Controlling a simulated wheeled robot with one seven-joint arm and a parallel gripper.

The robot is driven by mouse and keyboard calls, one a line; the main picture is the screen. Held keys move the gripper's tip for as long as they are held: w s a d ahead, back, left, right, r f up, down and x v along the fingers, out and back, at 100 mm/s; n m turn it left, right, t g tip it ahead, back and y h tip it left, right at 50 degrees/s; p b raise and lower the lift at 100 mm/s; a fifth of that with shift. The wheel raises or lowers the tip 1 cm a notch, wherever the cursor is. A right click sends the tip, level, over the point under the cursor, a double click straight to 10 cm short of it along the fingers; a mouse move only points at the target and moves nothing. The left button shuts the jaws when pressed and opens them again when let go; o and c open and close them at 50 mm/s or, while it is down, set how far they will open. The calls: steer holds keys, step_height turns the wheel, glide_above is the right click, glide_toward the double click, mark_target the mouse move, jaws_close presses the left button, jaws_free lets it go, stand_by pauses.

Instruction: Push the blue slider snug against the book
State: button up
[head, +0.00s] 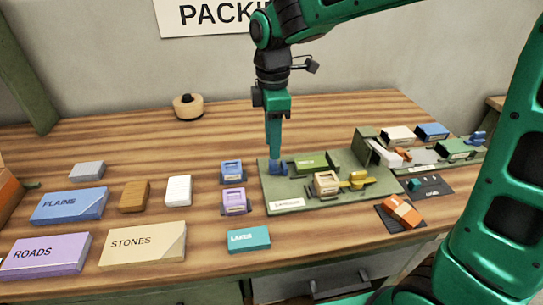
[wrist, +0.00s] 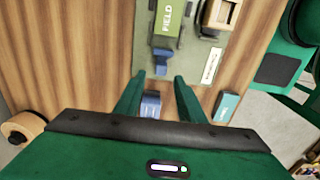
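The blue slider (head: 277,168) stands at the left end of a green board (head: 283,203). The green book (head: 312,162), marked FIELD in the wrist view (wrist: 168,22), lies on the board just right of the slider. The slider (wrist: 162,60) is close to the book's end in the wrist view; I cannot tell whether they touch. My gripper (head: 274,157) points down at the slider. In the wrist view its fingers (wrist: 159,78) are apart with nothing clamped between them, their tips near the slider's outer end. Contact with the slider is unclear.
A tan box (head: 326,182) and yellow slider (head: 358,180) share the board. A green upright bracket (head: 366,146) stands to the right.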

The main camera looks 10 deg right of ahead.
mark_target(278, 167)
steer(key=shift+d+f, duration=0.1)
steer(key=shift+f, duration=2.7)
jaws_close()
